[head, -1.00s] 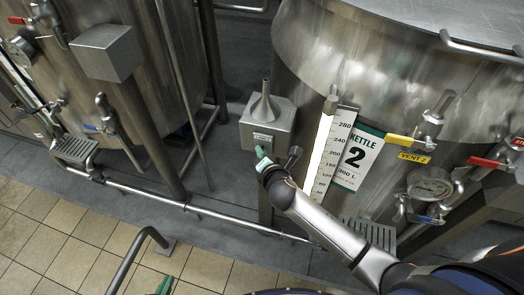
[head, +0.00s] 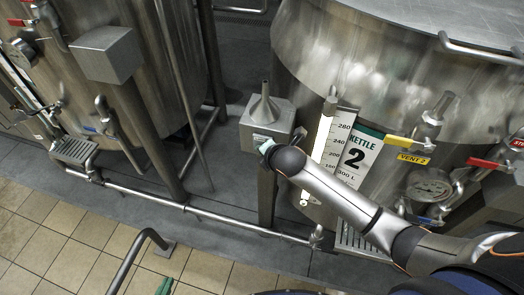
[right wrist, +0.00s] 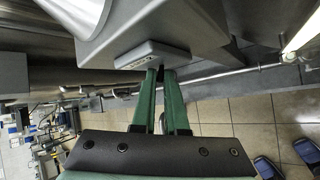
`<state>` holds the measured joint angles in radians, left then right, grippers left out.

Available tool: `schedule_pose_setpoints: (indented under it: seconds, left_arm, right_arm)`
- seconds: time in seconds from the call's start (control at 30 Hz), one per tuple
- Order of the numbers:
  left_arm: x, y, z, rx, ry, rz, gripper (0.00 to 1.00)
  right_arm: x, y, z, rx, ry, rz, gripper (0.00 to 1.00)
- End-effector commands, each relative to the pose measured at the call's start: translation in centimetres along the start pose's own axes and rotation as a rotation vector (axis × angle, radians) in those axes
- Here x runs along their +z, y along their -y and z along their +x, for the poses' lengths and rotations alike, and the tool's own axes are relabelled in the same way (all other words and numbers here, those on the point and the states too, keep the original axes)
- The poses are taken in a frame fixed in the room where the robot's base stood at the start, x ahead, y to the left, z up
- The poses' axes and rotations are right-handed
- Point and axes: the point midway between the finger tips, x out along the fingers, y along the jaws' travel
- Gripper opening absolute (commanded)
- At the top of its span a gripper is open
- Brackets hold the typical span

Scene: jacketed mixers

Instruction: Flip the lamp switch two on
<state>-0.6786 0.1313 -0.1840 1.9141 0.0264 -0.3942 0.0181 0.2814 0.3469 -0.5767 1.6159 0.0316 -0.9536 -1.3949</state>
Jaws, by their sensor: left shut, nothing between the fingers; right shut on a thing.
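A grey metal box (head: 268,117) with a funnel on top stands left of kettle 2 (head: 390,75). A small switch plate (right wrist: 150,54) sits on the box's face in the right wrist view. My right gripper (right wrist: 161,71) has its green fingertips at the plate's lower edge, nearly together around a small dark piece, apparently the switch lever; fingers hide most of it. In the head view my right gripper (head: 264,147) is at the box's front, largely hidden by its own wrist. My left gripper (head: 164,286) shows only green fingertips at the bottom edge, shut and empty.
A white number 2 sign (head: 356,158) and a bright upright tube (head: 323,138) are on the kettle, partly behind my right arm. Yellow and red valve handles are further right. A curved rail (head: 138,255) rises at the lower left. Tiled floor is clear there.

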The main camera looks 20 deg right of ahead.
Motion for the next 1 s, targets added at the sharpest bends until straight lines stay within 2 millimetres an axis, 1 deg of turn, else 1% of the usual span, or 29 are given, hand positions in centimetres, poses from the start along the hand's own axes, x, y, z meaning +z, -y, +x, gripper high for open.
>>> schedule_pose_setpoints:
  seconds: [0.03, 0.23, 0.27, 0.5, 0.83, 0.93, 1.0]
  left_arm:
    - [0.0, 0.0, 0.0, 0.000, 0.000, 0.000, 0.00]
    - [0.0, 0.0, 0.0, 0.000, 0.000, 0.000, 0.00]
    - [0.0, 0.0, 0.0, 0.000, 0.000, 0.000, 0.00]
    - [0.0, 0.0, 0.0, 0.000, 0.000, 0.000, 0.00]
    - [0.0, 0.0, 0.0, 0.000, 0.000, 0.001, 0.00]
    - [0.1, 0.0, 0.1, 0.000, 0.000, 0.001, 0.00]
    - [0.1, 0.0, 0.1, 0.000, 0.000, 0.001, 0.00]
  right_arm:
    - [0.2, 0.0, 0.0, 0.000, 0.004, 0.000, 0.00]
    - [0.2, 0.0, 0.0, 0.000, 0.005, 0.000, 0.00]
    - [0.2, 0.0, 0.0, 0.000, 0.005, 0.001, 0.13]
    - [0.1, 0.0, 0.0, 0.000, 0.003, 0.001, 0.40]
    - [0.0, 0.0, -0.2, 0.001, 0.001, 0.000, 0.40]
    - [0.0, 0.0, -0.9, 0.001, 0.001, 0.000, 0.40]
    - [0.1, 0.0, -1.7, 0.003, 0.001, 0.000, 0.40]
